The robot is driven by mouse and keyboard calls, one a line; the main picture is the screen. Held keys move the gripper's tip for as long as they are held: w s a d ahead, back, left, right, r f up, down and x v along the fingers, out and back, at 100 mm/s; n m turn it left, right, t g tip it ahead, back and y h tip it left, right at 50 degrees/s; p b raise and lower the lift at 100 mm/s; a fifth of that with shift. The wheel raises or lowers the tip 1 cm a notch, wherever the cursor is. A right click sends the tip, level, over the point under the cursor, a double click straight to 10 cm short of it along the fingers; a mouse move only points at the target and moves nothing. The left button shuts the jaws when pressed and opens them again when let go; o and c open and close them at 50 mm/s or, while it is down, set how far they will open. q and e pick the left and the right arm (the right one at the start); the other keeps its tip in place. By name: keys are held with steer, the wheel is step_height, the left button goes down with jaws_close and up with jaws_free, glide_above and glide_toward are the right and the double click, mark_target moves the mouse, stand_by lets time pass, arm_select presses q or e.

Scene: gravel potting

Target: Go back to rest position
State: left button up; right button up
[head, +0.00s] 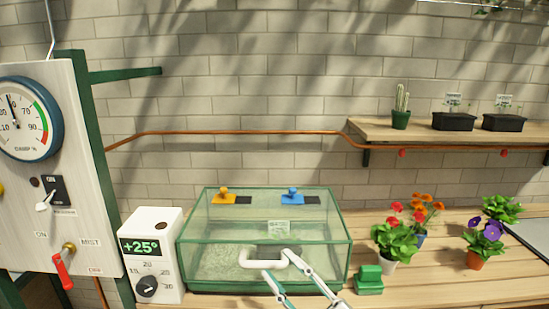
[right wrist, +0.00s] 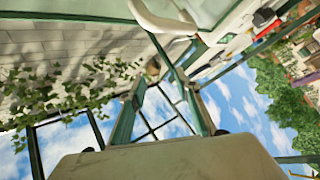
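My right gripper (head: 276,264) shows at the bottom centre of the head view, in front of a glass tank (head: 190,255) with a green frame and gravel-like material inside. Its two fingers are spread beside the tank's white handle (head: 247,264); the head view does not show clearly whether they touch it. In the right wrist view the fingers (right wrist: 158,80) stand apart with nothing between them, and the white handle (right wrist: 160,22) lies beyond them at the top. My left gripper is not in view.
A white +25° control box (head: 165,270) and a gauge panel (head: 85,200) stand at left. Flowerpots (head: 477,259) and a green block (head: 369,283) are at right on the wooden bench (head: 440,290). A shelf (head: 385,133) holds a cactus and black planters.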

steer(key=s+d+f+m+h, duration=0.2)
steer(key=d+f+m+h, duration=0.3)
steer(key=f, duration=0.6)
steer(key=s+d+f+m+h, duration=0.2)
steer(key=d+f+m+h, duration=0.25)
steer(key=f, duration=0.65)
steer(key=s+d+f+m+g+h, duration=0.2)
steer(key=s+d+f, duration=0.2)
steer(key=s+f, duration=0.3)
steer(key=s+d+f+m+g+h, duration=0.1)
steer(key=s+d+f+g+h, duration=0.1)
steer(key=s+f, duration=0.6)
step_height(320, 180, down, 2)
steer(key=d+g, duration=0.1)
steer(key=d, duration=0.1)
steer(key=shift+d+m+g, duration=0.3)
steer(key=shift+d+m, duration=0.05)
